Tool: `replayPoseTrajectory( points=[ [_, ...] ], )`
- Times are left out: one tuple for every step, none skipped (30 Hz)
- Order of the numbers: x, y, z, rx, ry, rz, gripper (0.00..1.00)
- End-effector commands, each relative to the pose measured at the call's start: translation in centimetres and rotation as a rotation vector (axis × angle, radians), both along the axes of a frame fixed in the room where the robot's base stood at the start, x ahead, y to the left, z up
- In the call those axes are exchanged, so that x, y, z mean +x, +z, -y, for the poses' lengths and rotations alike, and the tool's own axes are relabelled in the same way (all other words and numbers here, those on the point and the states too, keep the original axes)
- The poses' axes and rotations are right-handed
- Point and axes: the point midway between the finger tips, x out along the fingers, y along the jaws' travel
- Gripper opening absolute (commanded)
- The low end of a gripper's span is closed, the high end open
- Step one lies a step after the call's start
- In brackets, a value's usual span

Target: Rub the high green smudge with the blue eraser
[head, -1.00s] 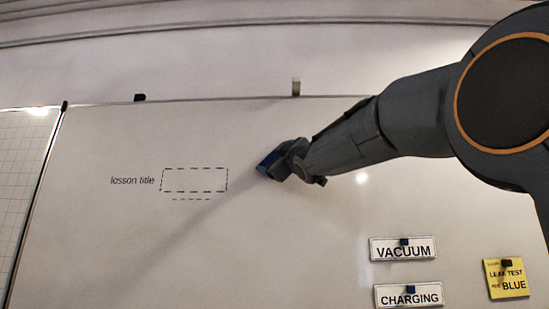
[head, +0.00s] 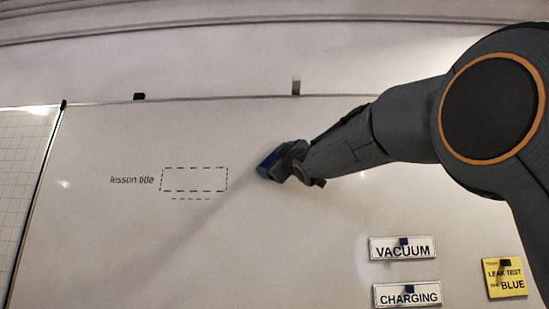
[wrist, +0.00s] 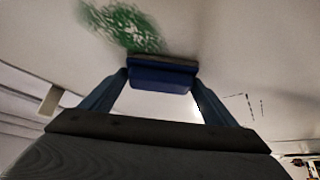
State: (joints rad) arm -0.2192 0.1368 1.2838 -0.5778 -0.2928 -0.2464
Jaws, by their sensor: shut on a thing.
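The blue eraser (wrist: 160,77) is held between the two fingers of my gripper (wrist: 158,85) in the wrist view, its dark pad side toward the whiteboard. The green smudge (wrist: 122,26) shows in the wrist view on the board just beyond the eraser, up and to the left; its lower edge comes close to the pad. I cannot tell whether the pad touches the board. In the head view my gripper (head: 281,162) is at the board's upper middle with the blue eraser (head: 268,163) at its tip. The smudge is not visible there, likely hidden behind my gripper and arm.
The whiteboard (head: 120,240) has a dashed "lesson title" box (head: 194,180) left of my gripper. A gridded board (head: 22,160) stands at far left.

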Motion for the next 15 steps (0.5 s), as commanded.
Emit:
replayPoseTrajectory(
  points=[
    [0.1, 0.0, 0.0, 0.000, 0.000, 0.000, 0.63],
    [0.1, 0.0, 0.0, 0.000, 0.000, 0.000, 0.63],
    [0.2, 0.0, 0.0, 0.000, 0.000, 0.000, 0.63],
    [0.3, 0.0, 0.0, 0.000, 0.000, 0.000, 0.63],
    [0.3, 0.0, 0.0, 0.000, 0.000, 0.000, 0.63],
    [0.3, 0.0, 0.0, 0.000, 0.000, 0.000, 0.63],
    [0.3, 0.0, 0.0, 0.000, 0.000, 0.000, 0.63],
    [0.3, 0.0, 0.1, 0.000, 0.000, 0.000, 0.63],
    [0.3, 0.0, 0.1, 0.000, 0.000, 0.000, 0.63],
    [0.3, 0.0, 0.2, 0.000, -0.001, -0.001, 0.63],
    [0.3, 0.1, 0.4, 0.000, -0.002, 0.000, 0.63],
    [0.3, 0.1, 0.6, 0.000, -0.002, 0.000, 0.63],
    [0.2, 0.2, 0.7, -0.001, -0.002, 0.001, 0.63],
    [0.2, 0.2, 0.9, -0.001, -0.001, 0.001, 0.63],
    [0.2, 0.2, 1.3, -0.001, -0.002, 0.001, 0.63]
  ],
)
